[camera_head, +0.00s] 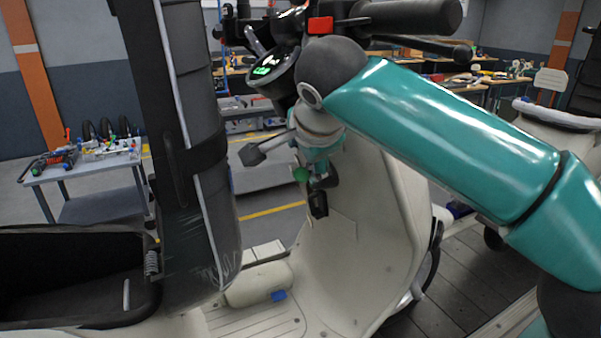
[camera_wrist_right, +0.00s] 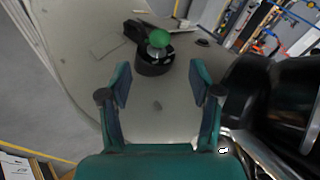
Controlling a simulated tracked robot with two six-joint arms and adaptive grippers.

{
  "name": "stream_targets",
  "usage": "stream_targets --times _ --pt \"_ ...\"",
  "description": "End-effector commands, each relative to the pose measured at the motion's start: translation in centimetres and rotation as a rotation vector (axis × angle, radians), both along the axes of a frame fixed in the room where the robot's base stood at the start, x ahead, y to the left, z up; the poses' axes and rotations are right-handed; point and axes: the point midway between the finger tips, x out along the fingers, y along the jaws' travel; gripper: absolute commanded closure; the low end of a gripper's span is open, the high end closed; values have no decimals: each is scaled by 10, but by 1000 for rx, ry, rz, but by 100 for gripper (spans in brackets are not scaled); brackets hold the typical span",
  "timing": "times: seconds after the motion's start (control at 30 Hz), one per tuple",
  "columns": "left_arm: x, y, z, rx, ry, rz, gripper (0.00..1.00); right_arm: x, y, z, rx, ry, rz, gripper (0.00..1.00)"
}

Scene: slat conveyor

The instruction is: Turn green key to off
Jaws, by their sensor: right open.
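In the right wrist view the green key (camera_wrist_right: 159,38) sits at a black round lock (camera_wrist_right: 153,63), ahead of the fingertips and slightly left of centre. My right gripper (camera_wrist_right: 160,84) is open and empty, with its two fingers apart and pointing toward the panel. The key lies beyond the fingers, with no contact visible. In the head view my right wrist partly covers the lock area. I cannot tell the key's exact turn angle. My left gripper is not in view.
The handlebar (camera_head: 410,17) and the lit dash display (camera_head: 262,70) are above my right wrist. The raised dark seat (camera_head: 190,150) stands to the left, above an open black compartment (camera_head: 70,270). A grey cart (camera_head: 90,165) with parts stands further left.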

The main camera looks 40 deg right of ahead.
Motion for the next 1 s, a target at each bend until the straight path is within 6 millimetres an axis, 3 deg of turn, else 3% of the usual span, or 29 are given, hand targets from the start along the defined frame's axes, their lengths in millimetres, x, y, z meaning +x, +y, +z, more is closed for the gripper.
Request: stream_targets --times 0.3,0.5,0.93,1.0 --pt "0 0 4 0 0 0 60 35 -25 -44 1 5 1 37" --pt "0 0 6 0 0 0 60 49 -35 -61 1 3 2 37" --pt "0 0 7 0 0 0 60 55 -38 -67 2 0 4 37" --pt "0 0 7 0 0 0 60 55 -38 -67 2 0 4 47"
